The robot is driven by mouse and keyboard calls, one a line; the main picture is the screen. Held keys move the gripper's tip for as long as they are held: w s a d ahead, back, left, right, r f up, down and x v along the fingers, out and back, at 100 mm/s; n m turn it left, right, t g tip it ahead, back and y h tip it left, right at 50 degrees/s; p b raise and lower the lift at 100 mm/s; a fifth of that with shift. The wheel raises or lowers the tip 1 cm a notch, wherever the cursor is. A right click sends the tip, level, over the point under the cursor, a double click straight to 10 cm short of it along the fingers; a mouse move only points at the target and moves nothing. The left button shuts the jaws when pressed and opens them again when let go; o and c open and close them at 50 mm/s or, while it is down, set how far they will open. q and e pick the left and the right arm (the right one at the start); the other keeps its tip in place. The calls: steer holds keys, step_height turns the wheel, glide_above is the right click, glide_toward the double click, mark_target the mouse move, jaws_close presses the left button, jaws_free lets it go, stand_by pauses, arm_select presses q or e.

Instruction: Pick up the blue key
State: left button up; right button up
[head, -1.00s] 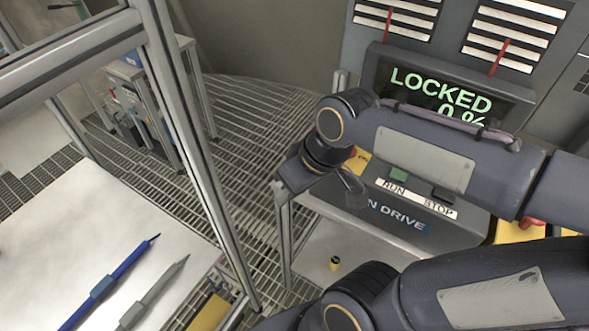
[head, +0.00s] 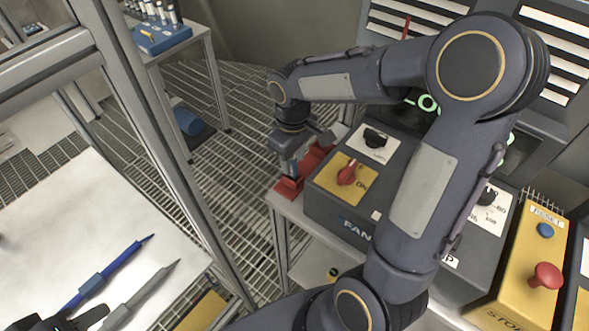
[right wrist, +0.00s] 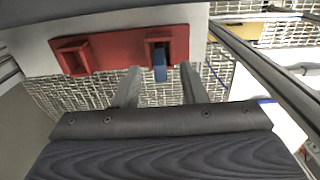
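The blue key (right wrist: 160,66) stands in the right-hand socket of a red two-socket holder (right wrist: 110,48) in the right wrist view. In the head view the red holder (head: 289,187) is at the left end of the console, partly behind my right gripper (head: 291,168); I cannot make out the key there. In the right wrist view my right gripper (right wrist: 160,88) is open, one finger on each side of the key in the picture, with no contact seen. My left gripper (head: 75,320) is partly in view at the head view's bottom left; its fingers are unclear.
The dark console (head: 340,205) has a red knob (head: 347,173) and a black knob (head: 375,138). A yellow box (head: 530,262) with a red button is at the right. A white table (head: 60,215) holds a blue and a grey pen-like tool. A metal post (head: 150,110) stands between.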

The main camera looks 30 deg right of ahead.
mark_target(293, 173)
steer(key=shift+s+d+f, duration=0.1)
steer(key=shift+d+f, duration=0.1)
steer(key=shift+f, duration=0.5)
steer(key=shift+a+f, duration=0.25)
steer(key=shift+f, duration=0.2)
steer(key=shift+d, duration=0.1)
steer(key=shift+c, duration=1.1)
jaws_close()
steer(key=shift+r, duration=0.1)
